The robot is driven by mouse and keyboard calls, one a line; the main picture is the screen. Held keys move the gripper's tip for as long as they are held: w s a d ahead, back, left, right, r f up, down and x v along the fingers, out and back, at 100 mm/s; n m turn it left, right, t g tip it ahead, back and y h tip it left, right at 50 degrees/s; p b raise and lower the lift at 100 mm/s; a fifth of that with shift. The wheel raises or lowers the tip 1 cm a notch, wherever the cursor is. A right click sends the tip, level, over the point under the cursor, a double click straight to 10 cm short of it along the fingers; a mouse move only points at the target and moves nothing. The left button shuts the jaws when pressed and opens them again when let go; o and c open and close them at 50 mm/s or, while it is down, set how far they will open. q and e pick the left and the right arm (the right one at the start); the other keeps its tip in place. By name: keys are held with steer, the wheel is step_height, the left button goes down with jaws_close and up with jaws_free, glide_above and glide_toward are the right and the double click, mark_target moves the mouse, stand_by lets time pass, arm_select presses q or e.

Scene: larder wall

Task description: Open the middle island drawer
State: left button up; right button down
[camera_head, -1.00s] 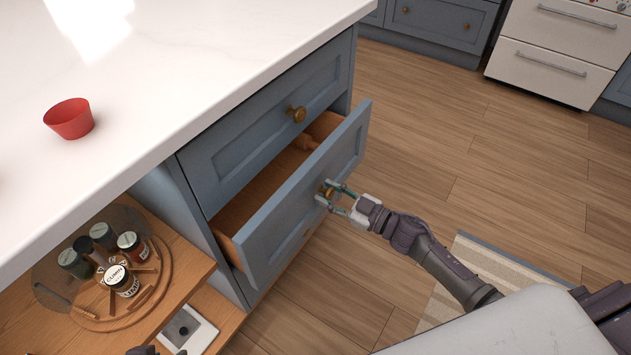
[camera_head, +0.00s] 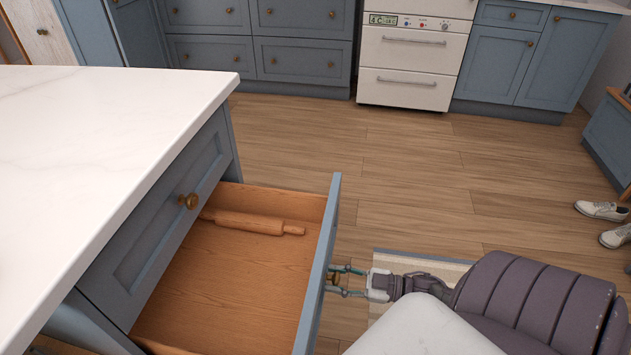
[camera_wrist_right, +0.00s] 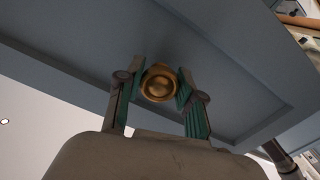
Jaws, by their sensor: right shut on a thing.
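The middle island drawer (camera_head: 325,262) is pulled far out from the blue island. Its wooden inside shows, with a rolling pin (camera_head: 250,222) lying towards the far side. My right gripper (camera_head: 336,279) is at the drawer's outer face, shut on its round brass knob (camera_head: 334,278). In the right wrist view the knob (camera_wrist_right: 159,83) sits between the two green-padded fingers, against the blue front (camera_wrist_right: 235,75). The drawer above, with its own brass knob (camera_head: 188,201), is closed. My left gripper is out of view.
The white island top (camera_head: 110,120) overhangs on the left. A striped rug (camera_head: 420,262) lies under my right arm. Wooden floor (camera_head: 400,170) is clear towards the white oven (camera_head: 410,60) and blue cabinets. A pair of shoes (camera_head: 600,210) is at the right.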

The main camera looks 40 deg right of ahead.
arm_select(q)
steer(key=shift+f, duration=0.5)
arm_select(e)
steer(key=shift+v, duration=0.95)
steer(key=c, duration=0.7)
jaws_free()
steer(key=v, duration=1.2)
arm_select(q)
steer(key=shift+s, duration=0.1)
